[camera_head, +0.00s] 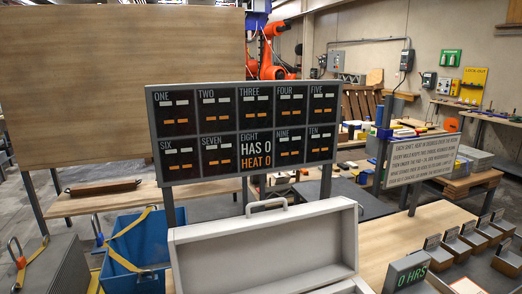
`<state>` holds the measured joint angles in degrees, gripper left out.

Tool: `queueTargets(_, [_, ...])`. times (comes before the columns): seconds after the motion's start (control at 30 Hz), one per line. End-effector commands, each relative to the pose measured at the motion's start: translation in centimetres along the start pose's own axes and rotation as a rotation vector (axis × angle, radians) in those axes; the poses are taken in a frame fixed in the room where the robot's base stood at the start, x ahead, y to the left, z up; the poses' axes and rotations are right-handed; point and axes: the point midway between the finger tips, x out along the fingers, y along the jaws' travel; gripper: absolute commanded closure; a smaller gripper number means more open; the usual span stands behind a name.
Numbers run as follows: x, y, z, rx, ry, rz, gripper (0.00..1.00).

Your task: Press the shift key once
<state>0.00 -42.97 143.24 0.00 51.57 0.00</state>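No key marked shift can be made out in the head view. A grey box with a green display reading "0 HRS" (405,272) stands at the bottom right, its lower part cut off by the frame edge. A dark board (243,137) on posts carries panels ONE to TEN. Its panel EIGHT reads "HAS 0" and "HEAT 0", while the other panels show dashes. A sign with small text (422,158) stands at the right; its words are too small to read surely. My gripper is not in view.
An open grey case (265,249) with a handle fills the front middle. Left of it is a blue bin (133,250) with yellow straps. Several small grey holders (470,235) stand on the right table. A large wooden panel (110,88) blocks the back left.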

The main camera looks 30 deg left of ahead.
Motion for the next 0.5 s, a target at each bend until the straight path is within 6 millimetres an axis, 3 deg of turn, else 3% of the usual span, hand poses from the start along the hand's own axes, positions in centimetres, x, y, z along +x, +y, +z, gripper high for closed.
queueTargets(0.5, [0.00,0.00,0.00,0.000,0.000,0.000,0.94])
